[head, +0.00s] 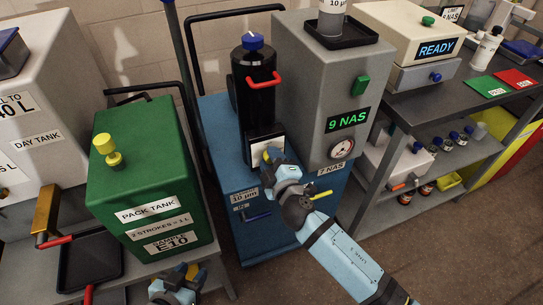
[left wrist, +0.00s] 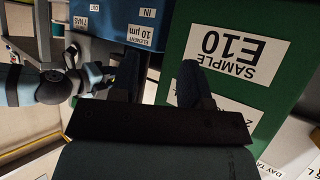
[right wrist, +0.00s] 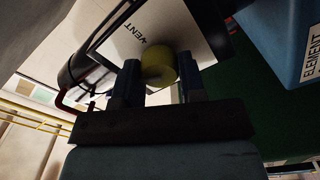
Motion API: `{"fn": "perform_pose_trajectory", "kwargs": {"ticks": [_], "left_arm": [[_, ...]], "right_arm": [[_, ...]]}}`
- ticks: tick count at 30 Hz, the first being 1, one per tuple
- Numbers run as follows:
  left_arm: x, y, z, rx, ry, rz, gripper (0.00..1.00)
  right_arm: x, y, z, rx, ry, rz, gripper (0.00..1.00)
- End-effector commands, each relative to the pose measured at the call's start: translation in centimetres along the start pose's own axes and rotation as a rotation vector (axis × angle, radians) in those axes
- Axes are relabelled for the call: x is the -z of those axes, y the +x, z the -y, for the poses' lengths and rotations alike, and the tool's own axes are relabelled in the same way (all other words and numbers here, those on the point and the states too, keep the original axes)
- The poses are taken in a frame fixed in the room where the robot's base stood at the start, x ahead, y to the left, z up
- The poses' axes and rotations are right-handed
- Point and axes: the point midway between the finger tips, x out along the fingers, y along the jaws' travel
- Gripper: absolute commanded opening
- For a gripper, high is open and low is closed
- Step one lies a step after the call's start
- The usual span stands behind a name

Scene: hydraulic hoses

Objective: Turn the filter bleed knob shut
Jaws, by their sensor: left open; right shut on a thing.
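The filter is a black housing (head: 254,95) with a blue cap and a red lever, on the blue cart. Its bleed knob is a small yellow round knob (right wrist: 159,68) in front of a white plate marked VENT (right wrist: 150,38). My right gripper (right wrist: 160,82) is shut on the yellow knob, one finger on each side. In the head view my right gripper (head: 272,160) reaches the lower front of the filter and mostly hides the knob. My left gripper (head: 184,276) is open and empty, low in front of the green pack tank (head: 150,185); its fingers (left wrist: 160,85) show apart.
A grey unit (head: 300,75) reading 9 NAS, with a gauge (head: 342,149), stands right of the filter. A black tray (head: 90,268) lies at the left. Open floor is at the lower right.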

Motion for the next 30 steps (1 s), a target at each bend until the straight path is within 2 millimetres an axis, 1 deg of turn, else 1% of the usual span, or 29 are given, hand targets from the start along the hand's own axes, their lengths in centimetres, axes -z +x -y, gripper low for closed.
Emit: {"fn": "perform_pose_trajectory", "kwargs": {"ticks": [6,15,21,30], "left_arm": [[-0.25,-0.12,0.09,0.005,0.005,0.018,0.43],[0.22,-0.4,0.06,0.004,-0.004,0.02,0.43],[0.18,-0.42,0.07,0.004,-0.007,0.024,0.43],[0.03,-0.34,0.09,0.005,-0.008,0.028,0.43]], "right_arm": [[0.05,-0.02,0.0,0.002,-0.192,0.0,0.14],[0.0,-0.01,0.12,0.001,-0.39,0.0,0.14],[-0.03,-0.01,0.19,0.001,-0.463,0.0,0.14],[-0.05,-0.01,0.23,0.001,-0.497,0.0,0.14]]}}
